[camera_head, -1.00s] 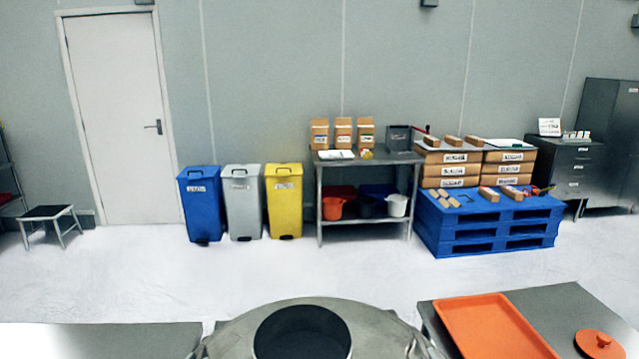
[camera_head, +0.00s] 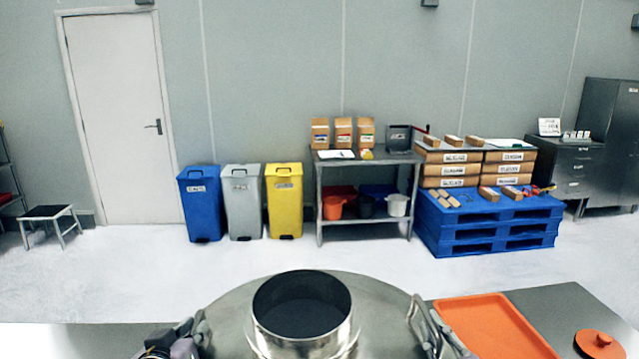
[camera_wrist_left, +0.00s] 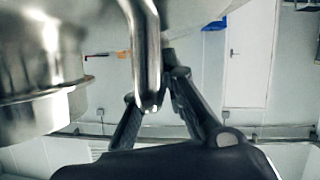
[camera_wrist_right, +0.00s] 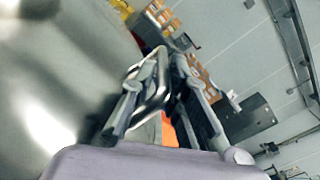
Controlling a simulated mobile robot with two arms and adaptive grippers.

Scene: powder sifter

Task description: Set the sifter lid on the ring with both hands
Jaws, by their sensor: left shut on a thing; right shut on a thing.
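The sifter lid (camera_head: 235,312) is a shiny steel dome with a wide open neck at its centre, at the bottom of the head view. It looks about level and raised. My left gripper (camera_head: 190,335) is shut on the lid's left side handle; the steel bar (camera_wrist_left: 147,50) runs between its fingers in the left wrist view. My right gripper (camera_head: 428,325) is shut on the right side handle, a looped bar (camera_wrist_right: 152,88) in the right wrist view. I cannot make out the ring; the lid hides what lies below.
A pale tabletop (camera_head: 60,340) lies at left. Bins, a shelf table and a blue pallet (camera_head: 490,225) stand far back by the wall.

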